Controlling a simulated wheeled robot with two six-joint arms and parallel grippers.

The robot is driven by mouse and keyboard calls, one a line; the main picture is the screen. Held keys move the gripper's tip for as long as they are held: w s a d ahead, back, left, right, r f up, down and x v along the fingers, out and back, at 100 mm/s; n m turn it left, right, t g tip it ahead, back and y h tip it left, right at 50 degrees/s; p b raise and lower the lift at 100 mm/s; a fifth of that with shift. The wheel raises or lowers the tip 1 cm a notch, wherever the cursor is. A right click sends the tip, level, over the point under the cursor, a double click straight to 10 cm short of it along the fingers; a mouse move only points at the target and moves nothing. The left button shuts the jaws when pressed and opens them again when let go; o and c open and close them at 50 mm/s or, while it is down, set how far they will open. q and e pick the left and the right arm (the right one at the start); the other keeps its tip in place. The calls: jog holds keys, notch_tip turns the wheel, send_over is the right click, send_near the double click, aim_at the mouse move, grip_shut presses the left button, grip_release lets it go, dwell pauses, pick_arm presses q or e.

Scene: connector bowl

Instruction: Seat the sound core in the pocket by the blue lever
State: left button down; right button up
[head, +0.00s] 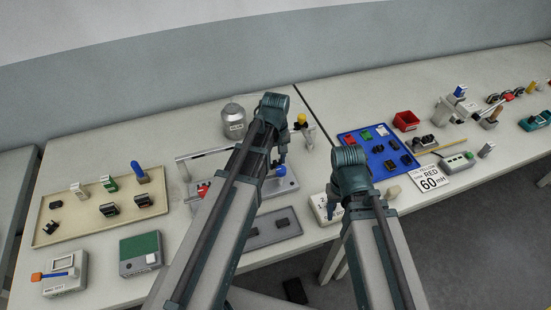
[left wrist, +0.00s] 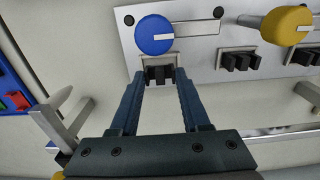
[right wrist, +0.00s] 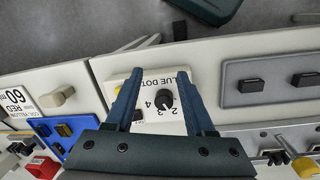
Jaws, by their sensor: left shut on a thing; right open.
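My left gripper (left wrist: 160,76) is shut on a dark, pronged core (left wrist: 160,74) in the left wrist view. The core is at the pale pocket (left wrist: 153,55) directly beside the round blue lever (left wrist: 154,34); I cannot tell whether it is fully down. The blue lever also shows in the head view (head: 280,171), below my left gripper (head: 281,160), on the pale fixture (head: 290,186). My right gripper (right wrist: 157,76) is open and empty above a white box (right wrist: 150,122) with a black dial (right wrist: 164,99). Its fingertips are hidden in the head view.
A yellow lever (left wrist: 288,25) and more dark cores (left wrist: 240,62) sit along the fixture. A beige tray (head: 70,232) with several parts lies left. A blue tray (head: 372,158) and a sign (head: 437,180) lie right. A grey tray (head: 268,241) is at the front edge.

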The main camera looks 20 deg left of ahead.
pick_arm(q)
jog(key=shift+f+b, duration=0.85)
jog(key=shift+f, duration=0.2)
pick_arm(e)
jog(key=shift+f, duration=1.05)
pick_arm(q)
jog(key=shift+c, duration=1.5)
grip_release()
pick_arm(e)
jog(key=shift+r, duration=0.1)
pick_arm(q)
notch_tip(320, 180, up, 14)
jog(key=p, duration=1.4)
pick_arm(e)
notch_tip(320, 180, up, 14)
pick_arm(q)
jog(key=shift+f, duration=0.1)
pick_arm(e)
jog(key=shift+f, duration=0.2)
